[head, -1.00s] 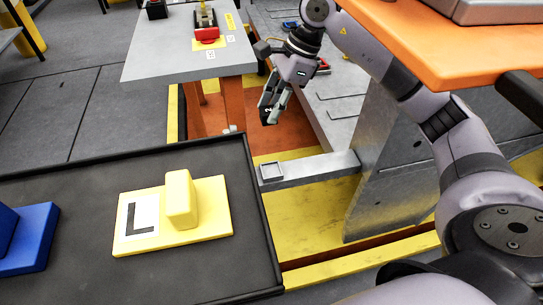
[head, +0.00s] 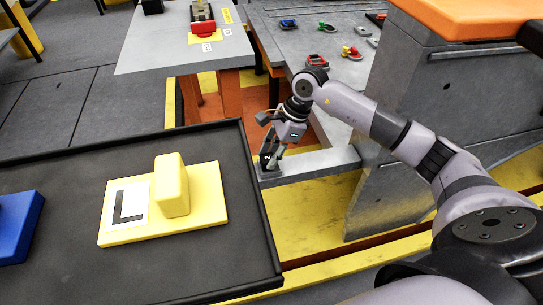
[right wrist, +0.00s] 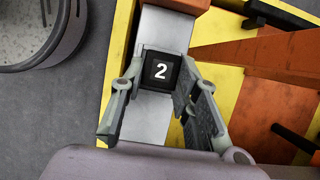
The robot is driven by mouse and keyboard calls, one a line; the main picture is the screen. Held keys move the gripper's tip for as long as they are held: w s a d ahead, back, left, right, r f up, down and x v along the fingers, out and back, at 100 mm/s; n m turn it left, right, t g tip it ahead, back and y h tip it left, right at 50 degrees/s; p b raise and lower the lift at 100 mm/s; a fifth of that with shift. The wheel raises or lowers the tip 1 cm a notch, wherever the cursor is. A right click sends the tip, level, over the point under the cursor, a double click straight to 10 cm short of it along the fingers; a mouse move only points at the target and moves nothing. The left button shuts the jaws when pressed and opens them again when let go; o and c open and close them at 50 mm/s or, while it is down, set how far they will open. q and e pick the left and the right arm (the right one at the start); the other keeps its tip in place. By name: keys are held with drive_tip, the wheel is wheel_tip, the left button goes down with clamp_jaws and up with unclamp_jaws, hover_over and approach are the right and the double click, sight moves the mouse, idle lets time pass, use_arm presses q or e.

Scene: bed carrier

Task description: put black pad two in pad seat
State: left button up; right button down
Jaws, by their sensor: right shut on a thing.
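Black pad two (head: 266,158) is a small black block with a white "2" on its face. My right gripper (head: 271,160) is shut on it, and the pad shows between the two fingers in the right wrist view (right wrist: 161,70). The pad is at the near left end of the grey beam (head: 318,164), where the pad seat is. The pad and fingers hide most or all of the seat, so I cannot tell whether the pad touches it. The beam also shows in the right wrist view (right wrist: 163,30). My left gripper is out of view.
A dark tray (head: 75,185) at the front left holds a yellow block marked L (head: 205,205) and a blue block (head: 18,225). A grey table (head: 160,55) stands behind. A grey cabinet (head: 450,100) with an orange top stands to the right of the beam.

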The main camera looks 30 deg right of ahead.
drive_tip(key=shift+f, duration=0.2)
drive_tip(key=c, duration=1.7)
unclamp_jaws()
drive_tip(key=shift+o, duration=1.4)
drive_tip(key=shift+f, duration=0.15)
drive_tip(key=shift+o, duration=1)
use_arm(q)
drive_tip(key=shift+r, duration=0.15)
use_arm(e)
drive_tip(key=shift+d+r, duration=0.1)
drive_tip(key=shift+r, duration=0.3)
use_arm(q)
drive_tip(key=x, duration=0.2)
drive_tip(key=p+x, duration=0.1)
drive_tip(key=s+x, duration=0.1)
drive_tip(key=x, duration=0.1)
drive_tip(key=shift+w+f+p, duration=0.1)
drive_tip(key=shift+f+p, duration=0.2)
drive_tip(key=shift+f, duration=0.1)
use_arm(e)
drive_tip(key=v, duration=1.1)
drive_tip(key=shift+d+r, duration=0.2)
drive_tip(key=shift+s, duration=0.1)
